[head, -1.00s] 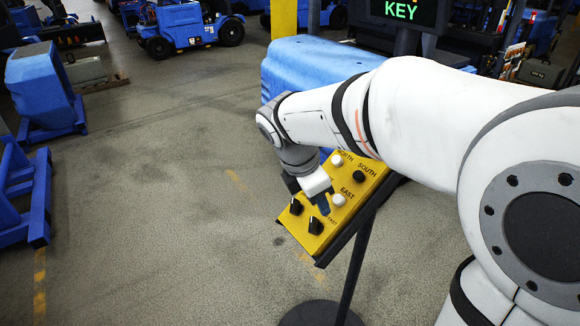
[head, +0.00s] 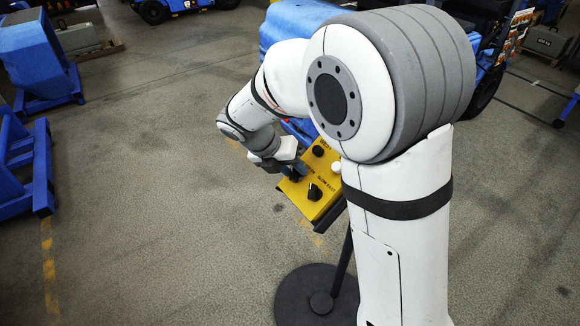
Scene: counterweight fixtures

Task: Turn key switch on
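The yellow control panel (head: 329,163) is tilted on a dark stand near the middle of the head view. Its front face bears black knobs and a white button (head: 336,167). One black knob (head: 314,192) stands clear near the "SLOW FAST" lettering.
The stand's round base (head: 318,295) rests on the concrete floor. A blue machine (head: 290,25) stands behind the panel, partly hidden by my arm. Blue equipment (head: 40,65) lines the left side. The floor left of the panel is clear.

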